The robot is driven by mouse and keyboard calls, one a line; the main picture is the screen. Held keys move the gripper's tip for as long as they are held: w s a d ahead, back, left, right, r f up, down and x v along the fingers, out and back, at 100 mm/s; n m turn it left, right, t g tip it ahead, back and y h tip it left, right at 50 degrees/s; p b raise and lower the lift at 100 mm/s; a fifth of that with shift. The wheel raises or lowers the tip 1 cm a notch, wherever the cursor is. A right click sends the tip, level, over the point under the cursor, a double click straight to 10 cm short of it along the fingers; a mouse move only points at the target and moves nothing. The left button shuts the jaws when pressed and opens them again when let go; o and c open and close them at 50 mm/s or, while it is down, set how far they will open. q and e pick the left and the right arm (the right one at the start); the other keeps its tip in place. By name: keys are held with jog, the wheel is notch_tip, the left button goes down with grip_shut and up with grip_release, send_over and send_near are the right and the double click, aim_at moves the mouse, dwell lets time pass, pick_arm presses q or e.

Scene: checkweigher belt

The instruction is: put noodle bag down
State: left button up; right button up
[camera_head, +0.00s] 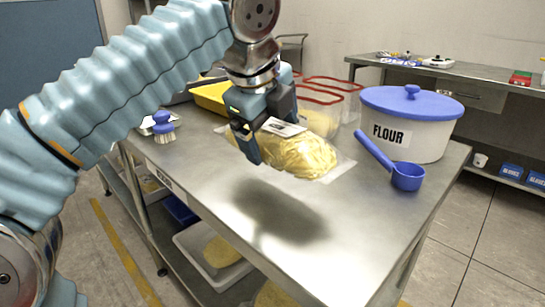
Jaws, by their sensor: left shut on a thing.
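The noodle bag (303,157) is a clear bag of yellow noodles with a white label on top. It hangs tilted above a steel table (315,258), with a dark shadow on the table below it. My left gripper (247,135) is shut on the left end of the bag, and its fingers hide part of that end. The bag appears apart from the table surface. My right gripper is not in view.
A flour tub (436,145) with a blue lid and a blue scoop (405,176) stand to the right. Behind are a yellow tray (211,97) and clear red-rimmed containers (341,86). A blue-handled brush (163,123) is at left. The table's front is clear.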

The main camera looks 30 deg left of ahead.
pick_arm(q)
jog(key=x, duration=0.1)
jog(key=b+x, duration=0.1)
jog(key=x, duration=0.3)
jog(key=shift+s+f+b, duration=0.25)
jog(key=shift+s+b, duration=0.05)
jog(key=shift+b, duration=0.05)
jog(key=shift+f+b, duration=0.4)
jog(key=shift+f, duration=0.2)
jog(key=o, duration=1.4)
jog(key=shift+r, duration=0.1)
